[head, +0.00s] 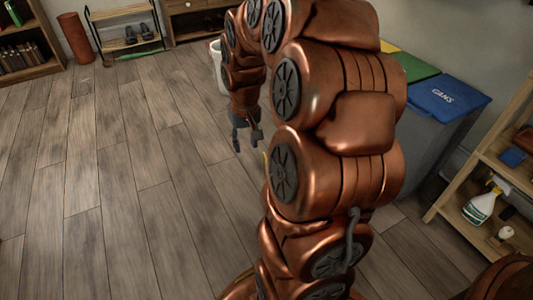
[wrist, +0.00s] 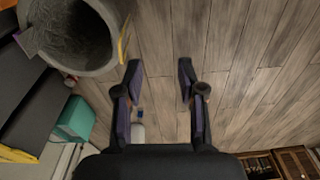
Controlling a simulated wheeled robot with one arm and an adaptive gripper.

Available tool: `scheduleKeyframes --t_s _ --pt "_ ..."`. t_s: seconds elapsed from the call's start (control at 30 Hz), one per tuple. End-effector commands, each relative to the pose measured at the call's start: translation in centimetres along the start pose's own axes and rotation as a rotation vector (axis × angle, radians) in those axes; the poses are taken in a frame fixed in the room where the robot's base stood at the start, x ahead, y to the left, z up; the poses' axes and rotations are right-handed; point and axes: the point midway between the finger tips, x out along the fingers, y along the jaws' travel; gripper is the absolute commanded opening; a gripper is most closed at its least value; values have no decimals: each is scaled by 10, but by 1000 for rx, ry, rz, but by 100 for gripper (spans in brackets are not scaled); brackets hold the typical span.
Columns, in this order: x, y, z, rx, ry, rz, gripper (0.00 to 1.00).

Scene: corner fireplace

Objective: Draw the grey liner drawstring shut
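A round grey bin (wrist: 100,71) with a dark grey liner (wrist: 72,32) inside is cut off at the upper left of the wrist view. A thin yellow strip (wrist: 123,42) stands at its right rim; I cannot tell whether it is the drawstring. In the head view my arm hides most of this area, and only a small yellow bit (head: 265,157) shows beside it. My gripper (wrist: 160,70) is open and empty, its fingers apart over bare floor, right of and below the bin in the wrist view. My gripper also shows in the head view (head: 246,138), pointing down.
Bins with blue (head: 446,97), green (head: 413,66) and yellow lids stand at the right. A wooden shelf (head: 440,205) with a spray bottle (head: 484,203) is at the right edge. A white bin (head: 216,62) and shoe rack (head: 128,45) are farther back. Floor at left is clear.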

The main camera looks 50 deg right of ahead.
Motion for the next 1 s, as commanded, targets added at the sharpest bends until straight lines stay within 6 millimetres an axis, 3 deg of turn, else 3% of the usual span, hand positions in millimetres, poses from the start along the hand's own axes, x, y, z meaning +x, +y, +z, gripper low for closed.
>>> scheduleKeyframes --t_s 0.03,0.1,0.3,0.57,1.0 --pt "26 20 -12 39 19 2 40" --pt "41 42 -24 75 36 8 40" --pt "60 80 -43 137 74 21 40" --pt "72 85 -47 144 79 23 40" --pt "129 86 -50 142 77 22 40"
